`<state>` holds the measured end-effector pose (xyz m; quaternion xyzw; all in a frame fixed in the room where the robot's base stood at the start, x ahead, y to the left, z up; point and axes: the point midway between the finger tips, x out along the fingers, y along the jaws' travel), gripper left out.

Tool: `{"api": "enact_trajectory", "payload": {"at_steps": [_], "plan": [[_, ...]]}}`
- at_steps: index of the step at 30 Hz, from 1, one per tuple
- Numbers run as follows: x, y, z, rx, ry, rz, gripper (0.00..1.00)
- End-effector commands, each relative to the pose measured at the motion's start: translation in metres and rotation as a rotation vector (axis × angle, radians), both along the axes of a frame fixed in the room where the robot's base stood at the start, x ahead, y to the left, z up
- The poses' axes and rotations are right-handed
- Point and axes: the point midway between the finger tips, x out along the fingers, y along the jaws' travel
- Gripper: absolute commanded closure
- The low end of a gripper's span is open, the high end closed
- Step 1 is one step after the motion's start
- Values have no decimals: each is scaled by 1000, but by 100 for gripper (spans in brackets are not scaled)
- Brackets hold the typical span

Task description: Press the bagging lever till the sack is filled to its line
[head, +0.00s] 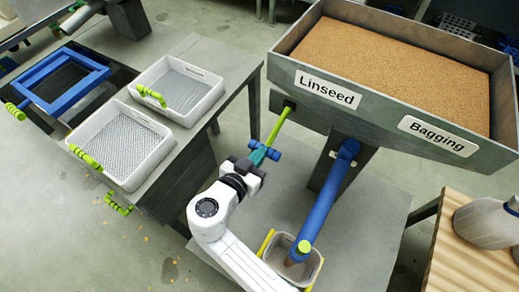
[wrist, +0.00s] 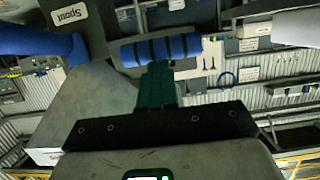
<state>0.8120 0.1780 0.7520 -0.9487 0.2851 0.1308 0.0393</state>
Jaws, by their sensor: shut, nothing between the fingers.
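The bagging lever (head: 280,124) is a yellow-green bar sloping down from the hopper's front, with a blue crosswise grip (head: 275,154) at its lower end. My gripper (head: 259,155), with teal fingers, is shut and empty at this grip. In the wrist view the fingertips (wrist: 156,68) meet the dark-banded blue grip (wrist: 152,50); I cannot tell if they press on it. A blue spout pipe (head: 325,205) runs down into the open pale sack (head: 280,246), held between yellow bars. Some brown stuff shows at the pipe's mouth; the fill line is not visible.
The grey hopper (head: 375,122), labelled Linseed and Bagging, is full of brown seed (head: 400,65). A bench at left holds two white sieve trays (head: 185,118) and a blue frame (head: 92,80). A wooden table (head: 465,255) with pale jugs stands at right.

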Motion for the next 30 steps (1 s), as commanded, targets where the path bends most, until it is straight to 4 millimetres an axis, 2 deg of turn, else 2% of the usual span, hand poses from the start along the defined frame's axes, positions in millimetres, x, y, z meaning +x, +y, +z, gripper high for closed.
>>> {"api": "enact_trajectory", "payload": {"at_steps": [1,10,30], "plan": [[0,-1,-11,-5,-9,-2,100],[3,-3,-28,-20,-30,-4,100],[6,-6,-27,-19,-24,-6,100]]}}
